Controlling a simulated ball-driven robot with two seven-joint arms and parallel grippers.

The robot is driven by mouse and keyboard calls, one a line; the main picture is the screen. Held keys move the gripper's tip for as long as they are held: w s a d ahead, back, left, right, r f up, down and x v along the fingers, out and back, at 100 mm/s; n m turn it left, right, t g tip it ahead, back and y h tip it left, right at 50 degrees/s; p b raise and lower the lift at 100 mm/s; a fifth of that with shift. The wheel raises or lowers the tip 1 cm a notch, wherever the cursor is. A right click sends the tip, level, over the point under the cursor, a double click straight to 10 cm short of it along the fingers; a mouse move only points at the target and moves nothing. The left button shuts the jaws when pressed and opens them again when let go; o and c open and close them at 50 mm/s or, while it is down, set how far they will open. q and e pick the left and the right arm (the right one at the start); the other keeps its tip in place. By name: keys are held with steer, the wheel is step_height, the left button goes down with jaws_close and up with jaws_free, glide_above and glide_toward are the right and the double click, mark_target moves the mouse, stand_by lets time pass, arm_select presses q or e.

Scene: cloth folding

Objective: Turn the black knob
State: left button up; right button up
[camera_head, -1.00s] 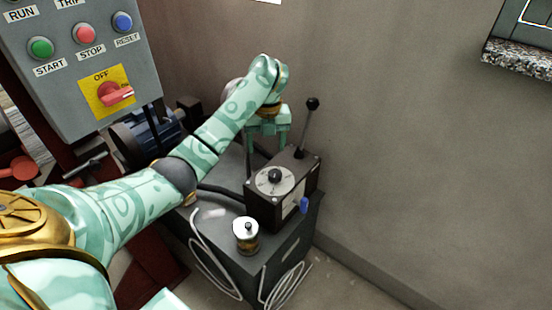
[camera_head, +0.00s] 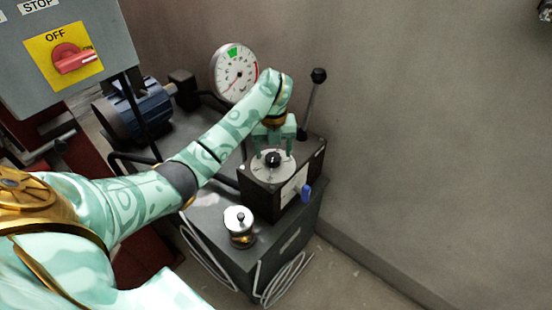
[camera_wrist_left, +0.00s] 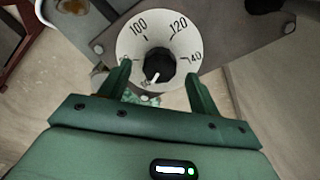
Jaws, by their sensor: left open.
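The black knob (camera_head: 272,160) sits on a round pale dial on top of a dark box (camera_head: 262,194). In the left wrist view the knob (camera_wrist_left: 160,66) has a white pointer line aimed down and slightly left, and the dial (camera_wrist_left: 130,42) shows the numbers 100 and 120. My left gripper (camera_head: 274,153) is above the dial with its fingers pointing down. In the left wrist view the open fingers (camera_wrist_left: 159,84) stand to either side of the knob's near side, with a gap around it. My right gripper is not in view.
A black-knobbed lever (camera_head: 318,76) rises behind the box. A small jar (camera_head: 240,228) stands on the grey cabinet (camera_head: 268,250). A gauge (camera_head: 234,72) and motor (camera_head: 130,116) are behind my arm.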

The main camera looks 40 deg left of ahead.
arm_select(q)
step_height(320, 180, down, 2)
steer(key=shift+f+b, duration=0.15)
steer(key=shift+b, duration=0.2)
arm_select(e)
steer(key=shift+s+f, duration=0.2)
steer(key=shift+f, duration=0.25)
arm_select(q)
steer(key=shift+c, duration=0.3)
